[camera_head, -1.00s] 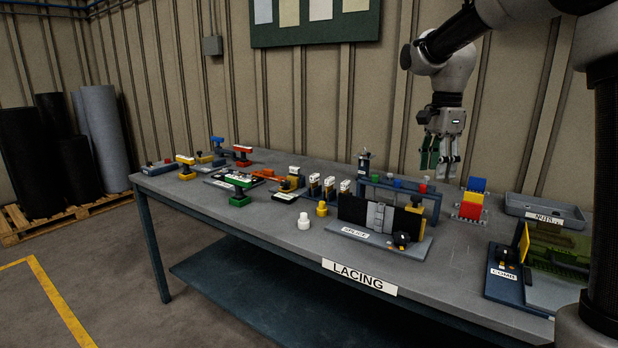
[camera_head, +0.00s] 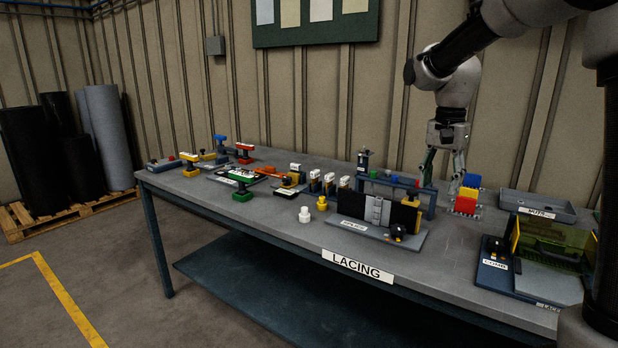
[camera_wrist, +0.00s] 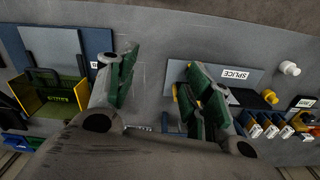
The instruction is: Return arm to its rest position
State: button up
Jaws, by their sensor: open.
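My gripper (camera_head: 444,166) hangs fingers-down above the rear right part of the lacing bench (camera_head: 300,225), at the end of my arm. In the wrist view my gripper (camera_wrist: 160,92) has its green-padded fingers spread apart, with nothing between them but grey bench top. In the head view it is just left of the red, blue and yellow blocks (camera_head: 466,200) and behind the splice fixture (camera_head: 378,210). Whether its fingertips clear those blocks is hard to tell.
The comb station (camera_head: 495,265) with a yellow-green guard (camera_head: 550,240) stands at the right, before a grey tray (camera_head: 538,206). Green (camera_head: 242,182), red and blue handled tools and white and yellow knobs occupy the left and middle.

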jog(key=s+d+n+t, duration=0.2)
jog(key=s+n, duration=0.2)
jog(key=s, duration=0.9)
jog(key=s+d+n+t, duration=0.2)
jog(key=s+n, duration=0.3)
jog(key=s, duration=0.8)
jog(key=shift+s+d+r, duration=0.2)
jog(key=shift+d, duration=0.5)
